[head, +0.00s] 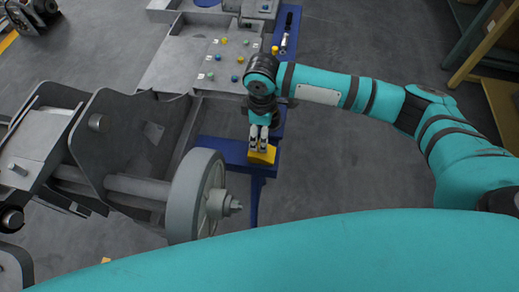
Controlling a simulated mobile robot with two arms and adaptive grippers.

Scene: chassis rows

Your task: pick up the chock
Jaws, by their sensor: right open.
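The yellow chock (264,156) sits on a blue bench (225,147) near the middle of the head view. My right gripper (259,148) points down right at the chock, with its fingertips over the chock's upper left part. The fingers are open. I cannot tell whether they touch the chock. The fingers and wrist cover part of the chock's far side. My left gripper is not in view.
A grey wheel (196,196) on a chassis axle stands just left of the bench. A grey plate (214,65) with several coloured knobs lies beyond. A torque-wrench-like tool (286,38) lies on the blue surface. Open floor (335,165) is right of the bench.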

